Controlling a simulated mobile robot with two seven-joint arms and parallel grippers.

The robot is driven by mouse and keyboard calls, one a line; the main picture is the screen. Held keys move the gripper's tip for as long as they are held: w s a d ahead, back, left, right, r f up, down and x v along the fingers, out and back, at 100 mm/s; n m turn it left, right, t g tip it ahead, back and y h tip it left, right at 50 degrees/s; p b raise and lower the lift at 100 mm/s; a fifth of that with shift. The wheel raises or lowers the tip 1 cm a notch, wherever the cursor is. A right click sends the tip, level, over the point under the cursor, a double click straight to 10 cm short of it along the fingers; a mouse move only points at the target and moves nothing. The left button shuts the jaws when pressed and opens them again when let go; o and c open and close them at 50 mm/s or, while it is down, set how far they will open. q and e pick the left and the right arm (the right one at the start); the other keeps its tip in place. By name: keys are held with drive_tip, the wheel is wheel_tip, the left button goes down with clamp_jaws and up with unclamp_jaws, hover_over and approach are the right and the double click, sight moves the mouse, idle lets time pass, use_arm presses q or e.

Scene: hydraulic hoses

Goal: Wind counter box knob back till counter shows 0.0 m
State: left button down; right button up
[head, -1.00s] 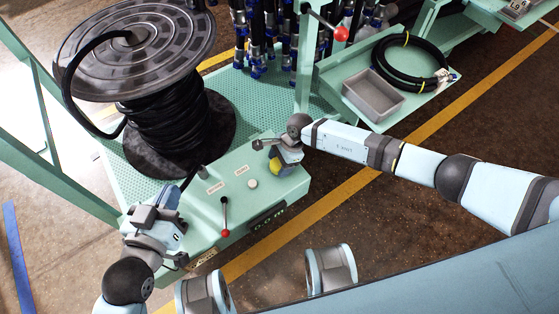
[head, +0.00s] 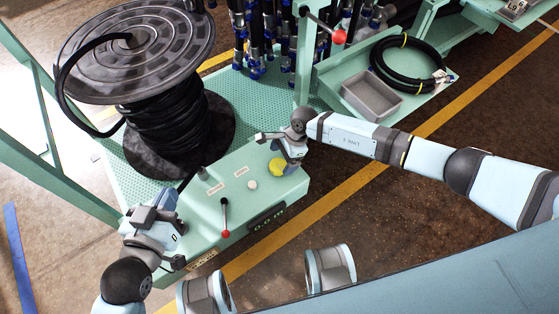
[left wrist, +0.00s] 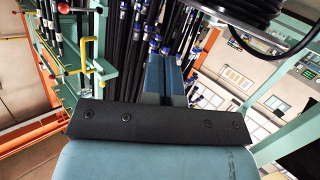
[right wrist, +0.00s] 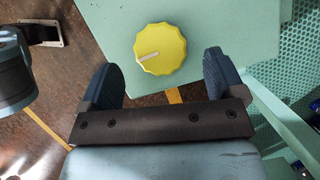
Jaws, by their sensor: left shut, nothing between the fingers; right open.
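The green counter box (head: 225,225) stands below the hose reel. Its yellow knob (head: 277,166) sits at the right end of the box top; the right wrist view shows the scalloped knob (right wrist: 161,49) with a white pointer line. The counter display (head: 267,217) on the front face seems to read 0.0 m, though it is small. My right gripper (head: 266,138) is open and empty beside the knob; in the right wrist view its fingers (right wrist: 165,75) are apart, with the knob just beyond them. My left gripper (head: 182,190) is shut and empty at the box's left end; its fingers show in the left wrist view (left wrist: 165,75).
The black hose reel (head: 140,60) stands behind. A grey bin (head: 371,95) and coiled hose (head: 408,62) lie on a shelf at the right.

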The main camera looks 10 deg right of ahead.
drive_tip(key=v, duration=0.3)
use_arm(q)
drive_tip(key=f, duration=0.1)
drive_tip(key=s+a+f+g+y+p, duration=0.1)
drive_tip(key=f, duration=0.1)
drive_tip(key=s+a+f+g+p, duration=0.1)
drive_tip(key=shift+f+y, duration=0.3)
drive_tip(key=shift+f, duration=0.05)
use_arm(e)
drive_tip(key=v, duration=0.7)
drive_tip(key=shift+r, duration=0.25)
use_arm(q)
drive_tip(key=shift+s+a, duration=0.1)
drive_tip(key=shift+a, duration=0.05)
